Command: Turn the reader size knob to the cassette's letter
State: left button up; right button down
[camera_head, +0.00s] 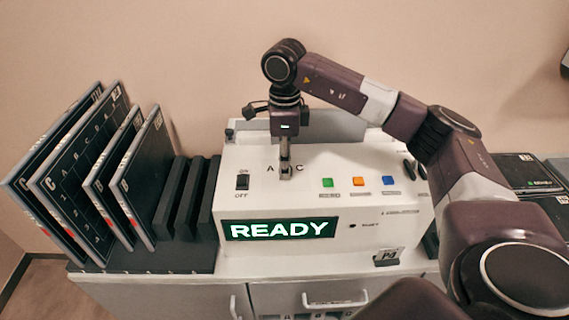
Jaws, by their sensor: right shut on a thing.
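The white reader (330,185) stands on the cabinet top, with a lit screen (280,229) that reads READY. Its size knob (286,174) sits on the sloped top panel, with the letters A and C showing to either side; any letter between them is hidden behind my gripper. My right gripper (285,162) points straight down from above and is shut on the knob. The knob is mostly covered, so I cannot tell which letter it points to. My left gripper is not in view.
An ON/OFF switch (242,182) is left of the knob. Green (327,183), orange (358,181) and blue (388,181) buttons lie to its right. A small tag (388,255) marked P4 is at the lower right front. Empty rack slots (187,198) stand beside the reader.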

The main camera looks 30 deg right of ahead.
jog(key=c, duration=1.6)
grip_release()
notch_tip(320, 180, up, 12)
